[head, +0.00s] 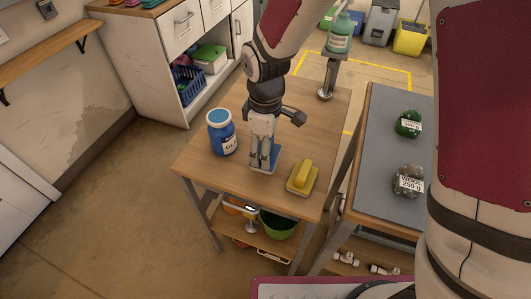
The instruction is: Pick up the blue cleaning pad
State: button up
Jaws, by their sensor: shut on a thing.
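The blue cleaning pad (274,158) is a small flat blue piece at the middle of the small wooden table. My gripper (262,163) points down over it, and its fingers are shut on the pad. The pad is at or just above the tabletop; I cannot tell whether it still touches the wood. The fingers hide part of the pad.
A blue jar with a white label (222,134) stands close left of my gripper. A green bottle (340,32) stands on a raised stand behind. A grey-topped table (385,150) with two labelled round items is at right.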

jog(key=s+a+r, duration=0.1)
jog(key=s+a, duration=0.2)
jog(key=s, duration=1.2)
jog(key=shift+s+a+r, duration=0.15)
jog(key=shift+s+a, duration=0.1)
jog(key=shift+a, duration=0.15)
jog(key=o, duration=0.5)
jog(key=c, duration=0.4)
jog(key=shift+o, duration=0.2)
jog(key=shift+w, duration=0.1)
